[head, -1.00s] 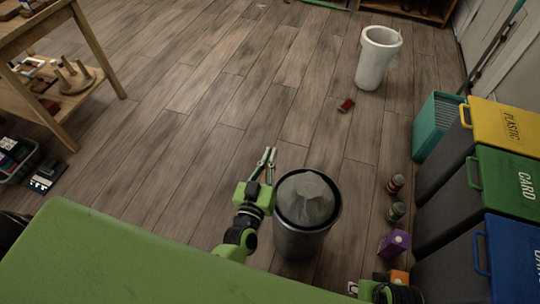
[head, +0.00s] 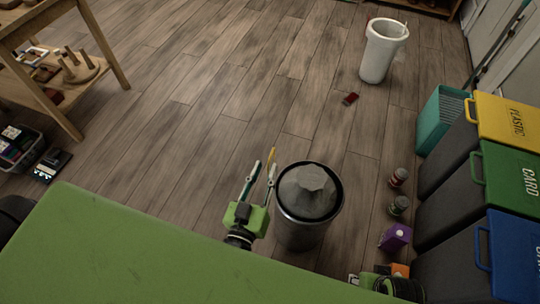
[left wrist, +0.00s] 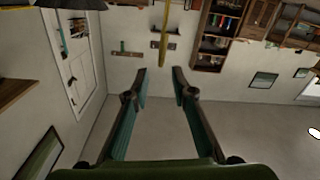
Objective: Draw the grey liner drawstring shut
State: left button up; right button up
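The grey liner (head: 308,190) sits in a dark round bin (head: 302,236) on the floor. Its grey top bunches up to a blunt peak inside the black rim. My left gripper (head: 260,166) is just left of the bin, fingers apart, pointing away from me. The left wrist view also shows its fingers (left wrist: 161,69) open with nothing clearly between them. A thin yellow strip (left wrist: 163,36) shows beyond the fingertips there; a yellow tip (head: 271,155) shows by the right finger in the head view. I cannot tell whether it is the drawstring. My right gripper's fingers are not visible.
Recycling bins with yellow (head: 508,122), green (head: 510,178) and blue (head: 515,250) lids line the right side. Two cans (head: 398,177), a purple box (head: 396,237) and an orange box (head: 399,271) stand between. A white bin (head: 381,55) stands farther off.

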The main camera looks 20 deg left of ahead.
pick_arm(q)
jog(key=s, duration=0.3)
jog(key=shift+s, duration=0.3)
jog(key=shift+d, duration=0.1)
